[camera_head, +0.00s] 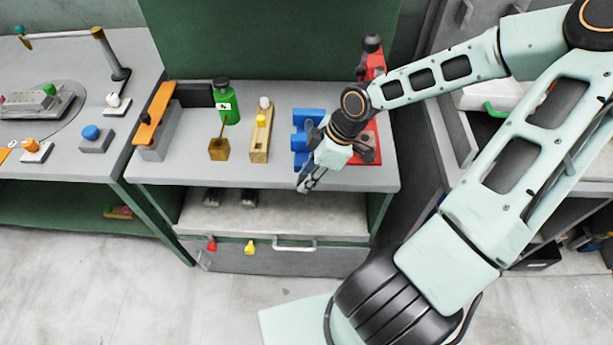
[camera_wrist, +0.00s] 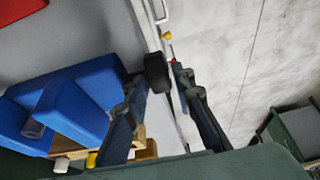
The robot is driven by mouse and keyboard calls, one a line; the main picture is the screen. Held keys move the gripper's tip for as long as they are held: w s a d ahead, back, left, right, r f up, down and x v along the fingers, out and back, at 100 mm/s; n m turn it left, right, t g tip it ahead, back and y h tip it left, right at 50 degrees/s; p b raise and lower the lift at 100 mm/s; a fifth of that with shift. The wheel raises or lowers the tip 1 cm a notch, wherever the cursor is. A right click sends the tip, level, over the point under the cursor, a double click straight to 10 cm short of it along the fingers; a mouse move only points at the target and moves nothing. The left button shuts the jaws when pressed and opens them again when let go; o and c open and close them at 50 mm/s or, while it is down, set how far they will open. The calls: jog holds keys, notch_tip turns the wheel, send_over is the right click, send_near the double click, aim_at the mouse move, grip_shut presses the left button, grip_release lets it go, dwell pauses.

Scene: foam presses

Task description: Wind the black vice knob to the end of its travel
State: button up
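The blue vice (camera_head: 301,138) stands on the grey bench, just left of my gripper (camera_head: 311,179) in the head view. It also fills the left of the wrist view (camera_wrist: 75,100), with a grey round part (camera_wrist: 34,129) on it. The black vice knob (camera_wrist: 157,72) shows in the wrist view as a dark short cylinder between my fingertips. My gripper is open, with one finger on each side of the knob. A gap shows on the left; I cannot tell whether the right finger touches. In the head view my gripper and wrist hide the knob.
A red press (camera_head: 371,60) stands behind and right of my wrist. A wooden block (camera_head: 260,144) with a yellow knob, a green bottle (camera_head: 228,107) and an orange-topped clamp (camera_head: 153,118) stand to the left. The bench's front edge (camera_head: 255,188) lies close to my gripper.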

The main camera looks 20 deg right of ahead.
grip_shut()
jog(key=shift+a+f+g+h+b, duration=0.2)
jog(key=shift+g+h+b, duration=0.15)
jog(key=shift+h+b, duration=0.45)
jog(key=shift+a+f+g+h+b, duration=0.15)
jog(key=shift+g+h+b, duration=0.25)
jog(key=shift+h, duration=0.7)
jog(key=shift+r, duration=0.1)
jog(key=shift+r+h, duration=0.1)
jog(key=shift+h, duration=0.2)
jog(key=shift+o, duration=0.8)
grip_release()
jog(key=shift+w, duration=0.1)
